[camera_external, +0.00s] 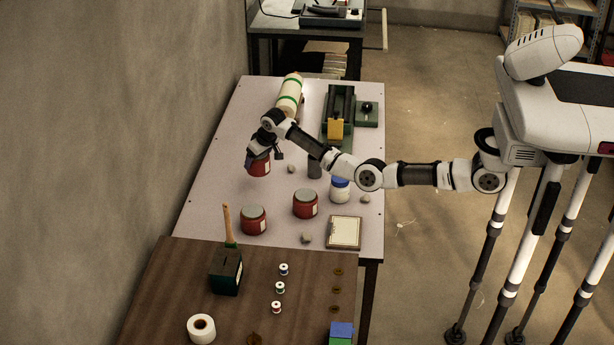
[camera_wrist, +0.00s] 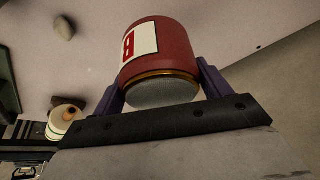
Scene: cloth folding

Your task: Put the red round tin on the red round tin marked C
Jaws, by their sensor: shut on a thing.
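My gripper (camera_external: 263,153) is shut on a red round tin (camera_external: 259,166), held above the far left part of the pale table. In the wrist view, the same tin (camera_wrist: 160,52) sits between the two fingers of my gripper (camera_wrist: 162,78), with a white label reading B in red and its grey lid toward the camera. Two more red round tins with grey lids stand upright on the table: a left one (camera_external: 253,220) and a right one (camera_external: 305,204). Their label letters are too small to read, so I cannot tell which is marked C.
A blue-lidded white jar (camera_external: 340,191), a dark cylinder (camera_external: 314,168), stones (camera_external: 306,238) and a framed pale panel (camera_external: 345,232) surround the right tin. The brown table (camera_external: 180,300) adjoins in front.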

